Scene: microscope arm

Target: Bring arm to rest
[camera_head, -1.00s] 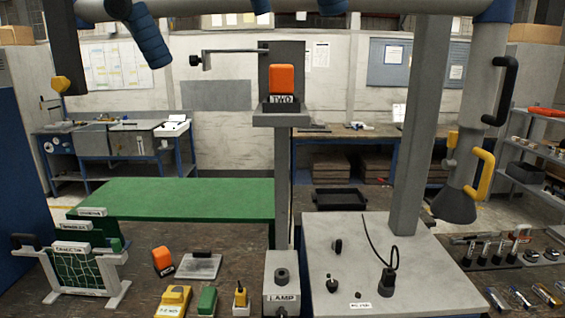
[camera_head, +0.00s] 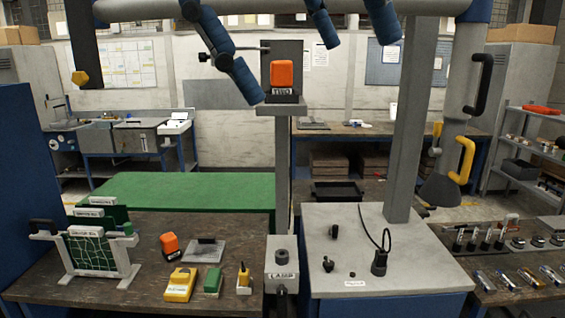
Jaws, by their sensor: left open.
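A grey boom arm (camera_head: 290,8) crosses the top of the view, near a tall grey post (camera_head: 405,120). At its right end a grey tube hangs down with a black handle (camera_head: 482,85), a yellow handle (camera_head: 465,160) and a flared grey end (camera_head: 440,190), free in the air. A blue jointed segment (camera_head: 245,80) slants down from the top, its tip just left of an orange block (camera_head: 282,74). The block sits on a labelled grey cradle (camera_head: 283,109) on a slim stand. My left gripper is open, its fingers hard to make out. My right gripper does not show.
A light-topped cabinet (camera_head: 440,262) carries the post, a cable and small knobs. The brown bench (camera_head: 140,285) at left holds a rack, an orange item and several small yellow and green boxes. Green mat (camera_head: 185,190) is clear. Shelves (camera_head: 540,150) stand at right.

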